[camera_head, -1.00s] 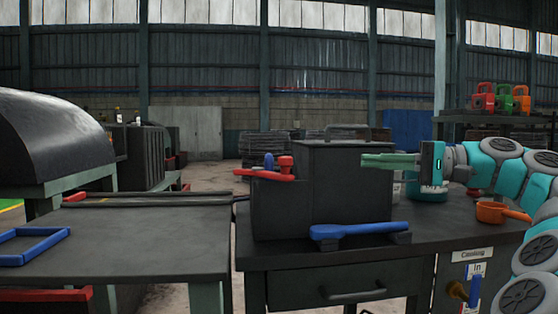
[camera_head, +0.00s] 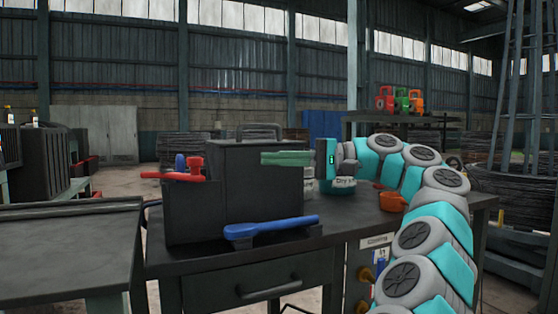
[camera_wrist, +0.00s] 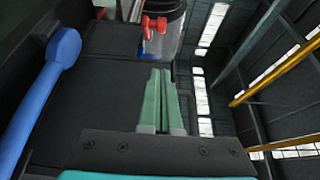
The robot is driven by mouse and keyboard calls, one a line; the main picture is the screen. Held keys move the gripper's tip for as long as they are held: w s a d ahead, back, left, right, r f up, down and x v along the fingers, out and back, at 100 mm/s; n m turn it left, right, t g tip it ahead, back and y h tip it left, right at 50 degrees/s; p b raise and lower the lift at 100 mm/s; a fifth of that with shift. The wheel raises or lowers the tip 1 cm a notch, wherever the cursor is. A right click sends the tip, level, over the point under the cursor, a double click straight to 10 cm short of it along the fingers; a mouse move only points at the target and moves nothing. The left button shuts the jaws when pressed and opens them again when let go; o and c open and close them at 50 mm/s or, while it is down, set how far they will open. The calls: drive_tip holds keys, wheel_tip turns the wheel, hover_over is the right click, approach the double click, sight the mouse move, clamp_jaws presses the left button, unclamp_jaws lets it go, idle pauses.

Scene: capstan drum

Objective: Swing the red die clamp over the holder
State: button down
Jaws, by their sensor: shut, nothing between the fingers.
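The red die clamp (camera_head: 178,175) is a red lever with a red knob, lying at the left top of the dark box-shaped machine (camera_head: 215,215). Its knob also shows in the wrist view (camera_wrist: 154,24), near the top. A small blue part (camera_head: 181,162) stands beside the knob; I cannot tell for certain which part is the holder. My gripper (camera_head: 264,158) has green fingers pointing left, in front of the upper right of the machine and apart from the clamp. In the wrist view the fingers (camera_wrist: 160,80) lie together, shut and empty.
A blue-handled lever (camera_head: 270,228) lies in front of the machine on the dark bench (camera_head: 330,240). An orange cup (camera_head: 393,201) stands to the right. A lower table (camera_head: 65,245) is at left. Red, green and orange items (camera_head: 400,100) sit on a rear shelf.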

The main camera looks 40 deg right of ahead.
drive_tip(key=shift+w+a, duration=0.2)
drive_tip(key=w+a, duration=0.4)
drive_tip(key=a, duration=0.5)
drive_tip(key=shift+w+a+b, duration=0.2)
drive_tip(key=shift+w+b, duration=0.2)
drive_tip(key=shift+b, duration=0.05)
